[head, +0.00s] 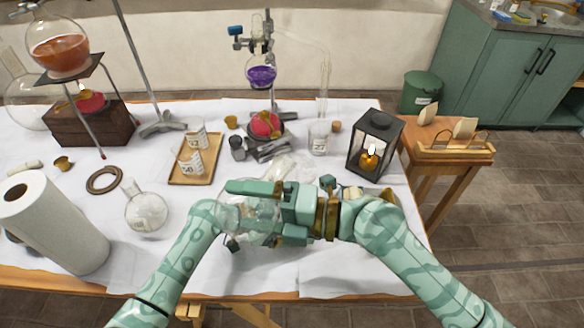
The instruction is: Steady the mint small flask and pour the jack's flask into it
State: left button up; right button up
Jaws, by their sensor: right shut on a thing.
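A clear round glass flask (246,220) is at the meeting point of my two arms, over the front middle of the table. My right gripper (250,212) reaches in from the right and is shut on this flask, its mint fingers lying across the glass. My left arm ends at the flask's left side. Its jaws are largely hidden behind glass and the other gripper, so I cannot tell whether they are open. No label or mint tint tells me which flask is which.
A paper roll (52,228) stands at front left, near a cork ring (104,179). A lantern (375,145) stands at back right. A clamped purple flask (261,75) and glassware (283,167) lie beyond my grippers. The front cloth is clear.

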jog(key=shift+w+d+r+m+y, duration=0.1)
jog(key=shift+r+m+y, duration=0.2)
jog(key=shift+r+m, duration=0.45)
jog(key=shift+w+d+r+m+y, duration=0.1)
jog(key=shift+r+m+y, duration=0.2)
jog(key=shift+r+m, duration=0.4)
dwell(6.5)
